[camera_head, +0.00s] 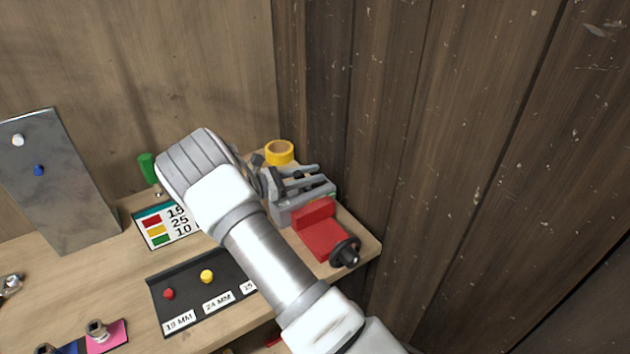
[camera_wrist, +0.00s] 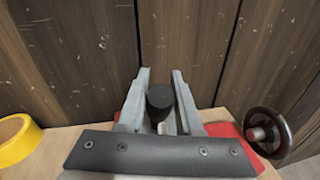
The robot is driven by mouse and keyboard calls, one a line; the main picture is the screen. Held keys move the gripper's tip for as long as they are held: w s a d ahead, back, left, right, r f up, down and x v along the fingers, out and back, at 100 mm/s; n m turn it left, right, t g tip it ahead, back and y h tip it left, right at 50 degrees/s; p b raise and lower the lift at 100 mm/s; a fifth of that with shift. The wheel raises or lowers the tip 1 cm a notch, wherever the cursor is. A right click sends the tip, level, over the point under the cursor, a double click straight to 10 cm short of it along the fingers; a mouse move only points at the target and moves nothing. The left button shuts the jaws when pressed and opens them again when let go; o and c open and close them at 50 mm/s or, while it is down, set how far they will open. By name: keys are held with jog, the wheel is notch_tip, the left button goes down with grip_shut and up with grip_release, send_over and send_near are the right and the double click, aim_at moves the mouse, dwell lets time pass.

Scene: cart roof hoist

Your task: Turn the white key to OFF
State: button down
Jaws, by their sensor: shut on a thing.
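My gripper (camera_head: 315,179) is over a grey box (camera_head: 292,213) near the right end of the bench, beside a red vise. In the wrist view my gripper (camera_wrist: 161,95) has its two fingers on either side of a black round-topped piece (camera_wrist: 160,97), with a small pale part (camera_wrist: 164,128) below it. The fingers are shut on this piece. I cannot tell whether the pale part is the white key, and no OFF mark is readable. The box top is mostly hidden by my gripper.
The red vise (camera_head: 319,233) with a black handwheel (camera_head: 345,252) stands close at the right. A yellow tape roll (camera_head: 279,152) sits behind. A colour chart (camera_head: 166,228) and a black labelled tray (camera_head: 188,310) lie left. Wooden walls (camera_head: 480,150) close the right.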

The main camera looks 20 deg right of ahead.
jog(key=shift+a+f, duration=0.15)
jog(key=shift+a, duration=0.1)
jog(key=shift+s+a+f, duration=0.1)
jog(key=shift+a+f, duration=0.05)
jog(key=shift+f, duration=0.1)
dwell(0.4)
jog(key=c, duration=0.6)
grip_release()
jog(key=shift+a+r, duration=0.1)
jog(key=shift+a, duration=0.05)
jog(key=shift+d+r, duration=0.1)
jog(key=shift+d, duration=0.1)
jog(key=a+b, duration=0.1)
jog(key=a, duration=0.7)
jog(key=a+b, duration=0.1)
jog(key=a, duration=0.8)
jog(key=shift+s+a+r, duration=0.15)
jog(key=shift+s+a, duration=0.05)
jog(key=shift+a, duration=0.05)
